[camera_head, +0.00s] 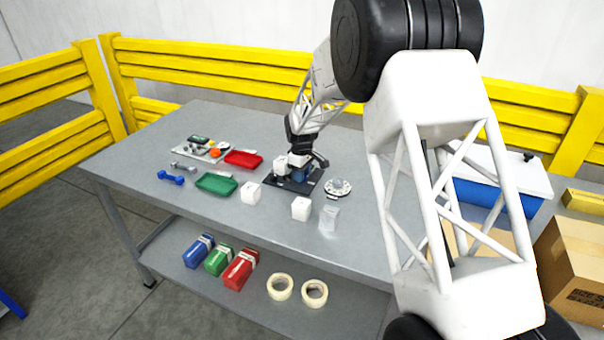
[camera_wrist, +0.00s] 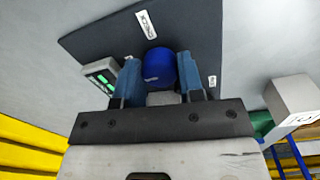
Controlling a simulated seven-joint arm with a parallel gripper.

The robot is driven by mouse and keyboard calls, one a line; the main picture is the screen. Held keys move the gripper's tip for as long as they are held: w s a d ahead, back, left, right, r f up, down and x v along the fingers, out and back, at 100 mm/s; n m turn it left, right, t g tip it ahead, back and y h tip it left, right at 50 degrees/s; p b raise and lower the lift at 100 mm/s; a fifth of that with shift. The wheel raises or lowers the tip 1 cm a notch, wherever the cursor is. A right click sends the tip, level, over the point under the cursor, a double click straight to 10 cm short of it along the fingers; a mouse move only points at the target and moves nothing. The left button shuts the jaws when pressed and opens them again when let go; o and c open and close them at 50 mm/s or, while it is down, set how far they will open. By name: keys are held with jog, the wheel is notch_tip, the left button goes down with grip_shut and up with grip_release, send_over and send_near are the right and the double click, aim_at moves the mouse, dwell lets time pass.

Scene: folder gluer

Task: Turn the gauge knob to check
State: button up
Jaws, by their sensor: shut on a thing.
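A dark base plate (camera_head: 296,185) lies on the table and carries the gauge. The wrist view also shows this plate (camera_wrist: 190,25). A blue round knob (camera_wrist: 158,70) stands on it. My gripper (camera_wrist: 160,62) has its two blue fingers on either side of the knob and is shut on it. In the head view my gripper (camera_head: 302,160) reaches down over the plate and hides the knob. A small display box with green lit marks (camera_wrist: 102,77) is left of the fingers in the wrist view. White labels lie on the plate, one beyond the knob (camera_wrist: 147,24); its print is hard to read.
White cubes (camera_head: 250,193) (camera_head: 301,208) and a clear bag-like item (camera_head: 329,219) stand in front of the plate. A round dial-like piece (camera_head: 337,188) is to its right. Green (camera_head: 217,184) and red (camera_head: 243,159) trays are to its left.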

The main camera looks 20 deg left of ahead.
jog(key=shift+m, duration=0.3)
jog(key=m, duration=0.8)
jog(key=shift+a+m, duration=0.1)
jog(key=shift+m, duration=0.3)
jog(key=m, duration=0.8)
jog(key=shift+m, duration=0.3)
jog(key=shift+w, duration=0.1)
jog(key=o, duration=0.9)
jog(key=shift+r, duration=0.1)
